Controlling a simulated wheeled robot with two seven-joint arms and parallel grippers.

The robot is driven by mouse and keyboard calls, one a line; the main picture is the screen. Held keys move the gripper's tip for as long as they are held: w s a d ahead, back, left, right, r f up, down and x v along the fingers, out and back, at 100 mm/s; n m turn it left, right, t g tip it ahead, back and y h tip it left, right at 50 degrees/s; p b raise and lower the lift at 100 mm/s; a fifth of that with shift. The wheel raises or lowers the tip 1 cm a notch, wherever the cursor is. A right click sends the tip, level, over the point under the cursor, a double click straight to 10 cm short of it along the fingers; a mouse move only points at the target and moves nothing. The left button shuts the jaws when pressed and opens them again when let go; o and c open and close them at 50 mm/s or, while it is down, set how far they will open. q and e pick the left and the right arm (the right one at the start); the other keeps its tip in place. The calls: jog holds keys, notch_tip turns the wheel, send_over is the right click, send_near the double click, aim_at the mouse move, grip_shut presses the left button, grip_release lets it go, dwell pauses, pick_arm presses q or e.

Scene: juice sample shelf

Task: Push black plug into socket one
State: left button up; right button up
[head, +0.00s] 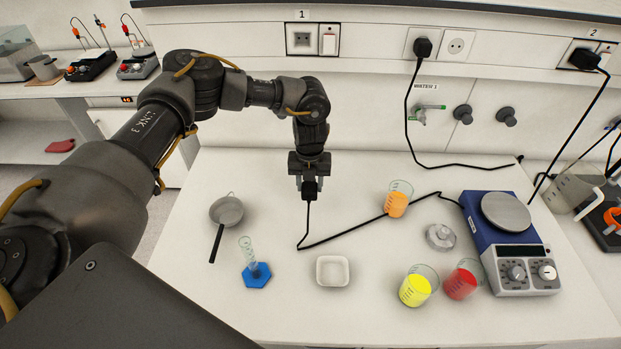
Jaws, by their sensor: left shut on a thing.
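My left gripper (310,181) is shut on the black plug (310,190) and holds it above the bench top, in front of the back wall. The plug's black cord (345,233) hangs down from it and runs right over the bench to the blue hotplate stirrer (503,240). Socket one (302,40) is on the wall panel under the label 1, above and behind the gripper, with a white switch (328,43) beside it. The socket looks empty. My right gripper is not in view.
Beakers with orange (396,203), yellow (415,289) and red (461,283) liquid stand on the bench. A strainer (227,211), a cylinder on a blue base (256,274) and a white dish (332,271) are nearer. Other plugs (422,47) sit in sockets at right.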

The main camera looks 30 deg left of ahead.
aim_at(310, 184)
pick_arm(q)
jog(key=shift+f, duration=0.25)
jog(key=shift+f+b, duration=1.8)
jog(key=shift+f, duration=0.4)
jog(key=o, duration=1.2)
notch_tip(310, 184, up, 11)
jog(key=b, duration=0.3)
jog(key=shift+b, duration=0.3)
